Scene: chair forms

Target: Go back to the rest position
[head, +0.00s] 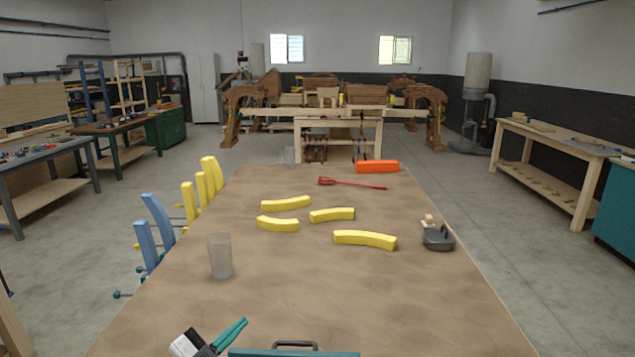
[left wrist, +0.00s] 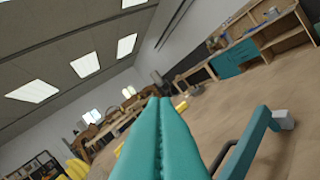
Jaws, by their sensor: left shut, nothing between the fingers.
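My left gripper (head: 232,335) shows at the bottom of the head view, low over the near end of the brown table (head: 330,300). Its teal fingers are shut with nothing between them. They also fill the middle of the left wrist view (left wrist: 160,110), pressed side by side. The fingers are well apart from the yellow curved pieces (head: 365,239) on the table. My right gripper is not in the head view.
A clear cup (head: 220,256) stands at the left. A dark grey tool (head: 438,239) sits right, and a red tool (head: 352,184) and an orange block (head: 377,166) lie at the far end. A teal object (head: 290,353) with a dark handle is cut off at the bottom. The near middle is bare.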

